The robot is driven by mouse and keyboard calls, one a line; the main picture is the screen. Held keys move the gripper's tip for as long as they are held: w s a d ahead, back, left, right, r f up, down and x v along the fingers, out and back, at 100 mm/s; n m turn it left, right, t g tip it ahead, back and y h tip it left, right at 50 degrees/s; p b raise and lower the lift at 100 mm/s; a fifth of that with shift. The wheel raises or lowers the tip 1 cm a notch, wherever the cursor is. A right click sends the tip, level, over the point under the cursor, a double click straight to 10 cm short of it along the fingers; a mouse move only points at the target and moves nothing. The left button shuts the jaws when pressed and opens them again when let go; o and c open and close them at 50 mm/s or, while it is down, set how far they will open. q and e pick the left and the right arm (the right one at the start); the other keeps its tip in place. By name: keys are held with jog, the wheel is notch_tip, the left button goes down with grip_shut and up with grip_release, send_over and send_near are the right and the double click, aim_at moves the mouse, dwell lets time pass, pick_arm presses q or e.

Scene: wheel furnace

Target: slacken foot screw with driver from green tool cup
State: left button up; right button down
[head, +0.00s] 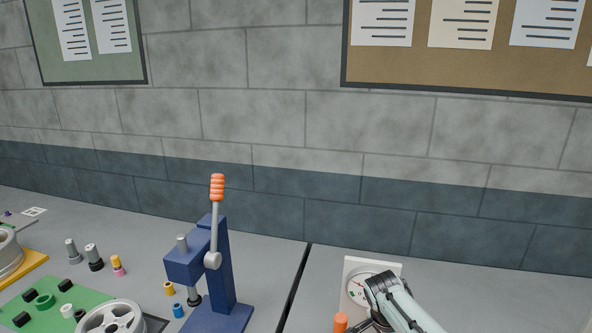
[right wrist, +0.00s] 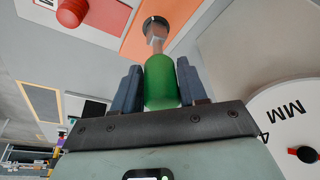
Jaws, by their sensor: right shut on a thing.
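In the right wrist view my right gripper (right wrist: 162,88) is shut on the green handle of a driver (right wrist: 160,82). The driver's brownish shaft points away from the gripper to a grey piece at a dark round fitting (right wrist: 155,28) on an orange surface (right wrist: 160,12). I cannot tell whether this fitting is the foot screw, or whether the tip is seated in it. In the head view my right arm comes in at the lower right, in front of a dial gauge (head: 357,287); its fingertips are hidden. I cannot make out the green tool cup. My left gripper is out of view.
A blue lever press (head: 232,275) with an orange grip stands mid-bench. To its left are a green board (head: 62,303), a grey wheel (head: 110,318) and several small parts. The white dial (right wrist: 290,125) is close on the right in the wrist view, a red knob (right wrist: 72,12) upper left.

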jog(key=n, duration=0.3)
jog(key=shift+s+d+t+y, duration=0.2)
jog(key=shift+s+t+y, duration=0.1)
jog(key=shift+t, duration=0.1)
jog(key=c, duration=0.5)
grip_release()
jog(key=shift+w+n, duration=0.1)
jog(key=shift+n, duration=0.4)
jog(key=shift+a, duration=0.1)
